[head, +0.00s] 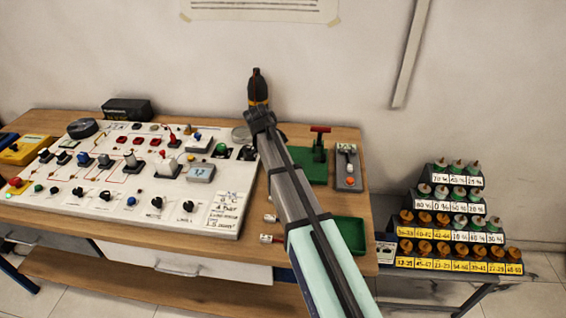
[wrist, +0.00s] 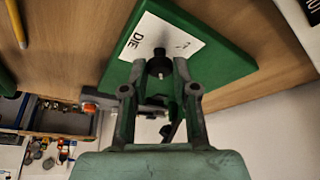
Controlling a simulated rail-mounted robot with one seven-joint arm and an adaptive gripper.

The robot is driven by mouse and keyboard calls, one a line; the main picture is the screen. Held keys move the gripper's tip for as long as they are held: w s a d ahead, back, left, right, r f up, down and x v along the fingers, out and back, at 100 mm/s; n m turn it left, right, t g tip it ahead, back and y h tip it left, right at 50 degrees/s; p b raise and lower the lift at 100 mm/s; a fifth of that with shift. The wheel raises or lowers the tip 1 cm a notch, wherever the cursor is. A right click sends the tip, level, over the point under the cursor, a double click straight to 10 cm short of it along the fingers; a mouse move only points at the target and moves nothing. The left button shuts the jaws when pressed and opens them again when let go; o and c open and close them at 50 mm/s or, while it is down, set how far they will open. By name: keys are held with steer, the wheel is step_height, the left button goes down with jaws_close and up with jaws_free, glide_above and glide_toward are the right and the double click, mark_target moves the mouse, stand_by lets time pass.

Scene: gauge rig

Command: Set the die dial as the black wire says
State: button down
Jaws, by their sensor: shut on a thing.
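In the wrist view the die dial is a small black knob (wrist: 159,66) on a white card marked DIE (wrist: 155,38), fixed to a green board (wrist: 232,58). A small pale mark shows on the knob. My gripper (wrist: 160,68) is shut on the knob, one finger on each side. The scale marks on the card are partly hidden and too small to read. In the head view the green board (head: 309,168) is partly covered by my arm, which hides my fingertips and the dial. I cannot make out a black wire on the white panel (head: 100,208); thin red lines do show.
The white panel carries several switches, knobs and lamps. A red-handled lever (head: 320,143) and a grey block (head: 348,168) stand right of my arm. A green tray (head: 349,236) lies nearer. A rack (head: 455,237) of labelled pegs stands at the right.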

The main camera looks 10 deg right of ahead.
steer(key=shift+s+f, duration=0.1)
stand_by(0.3)
steer(key=c, duration=0.9)
jaws_free()
steer(key=v, duration=1.2)
